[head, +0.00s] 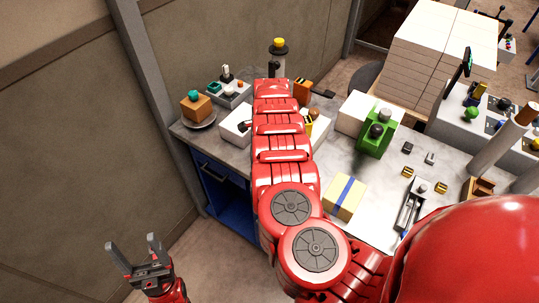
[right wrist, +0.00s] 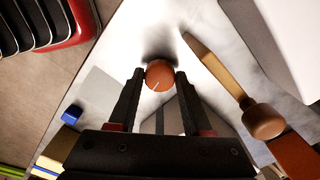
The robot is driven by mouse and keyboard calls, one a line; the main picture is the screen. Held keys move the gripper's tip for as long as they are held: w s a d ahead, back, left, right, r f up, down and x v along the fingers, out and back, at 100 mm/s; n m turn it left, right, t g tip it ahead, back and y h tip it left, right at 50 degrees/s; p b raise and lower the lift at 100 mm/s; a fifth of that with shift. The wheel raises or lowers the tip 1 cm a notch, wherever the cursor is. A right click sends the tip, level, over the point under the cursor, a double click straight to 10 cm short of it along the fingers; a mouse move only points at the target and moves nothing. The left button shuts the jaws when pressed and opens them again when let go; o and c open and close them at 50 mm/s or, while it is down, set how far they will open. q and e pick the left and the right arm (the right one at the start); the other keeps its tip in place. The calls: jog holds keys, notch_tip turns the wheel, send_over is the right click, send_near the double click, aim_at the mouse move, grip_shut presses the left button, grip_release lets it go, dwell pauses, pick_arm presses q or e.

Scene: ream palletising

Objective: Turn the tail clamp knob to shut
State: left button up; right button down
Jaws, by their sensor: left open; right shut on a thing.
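A round orange knob (right wrist: 159,74) with a thin white line on its face sits between the fingertips of my right gripper (right wrist: 160,80) in the right wrist view. The gripper is shut on it, one dark finger on each side. The knob's base is hidden in shadow and behind the fingers. In the head view my red right arm reaches over the bench and hides this knob and the right gripper. My left gripper (head: 135,252) is open and empty, low at the left in the head view, away from the bench.
A brown round-ended lever (right wrist: 263,122) is right of the knob in the right wrist view. On the bench (head: 335,158) stand a green block (head: 376,138), a yellow box with a blue band (head: 345,197) and an orange cube (head: 196,107) on a plate. The wall is at left.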

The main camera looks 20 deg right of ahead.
jog(key=shift+m+b, duration=0.45)
jog(key=shift+m, duration=0.55)
jog(key=shift+c, duration=1.6)
grip_release()
notch_tip(320, 180, up, 17)
jog(key=b, duration=0.4)
jog(key=shift+r, duration=0.2)
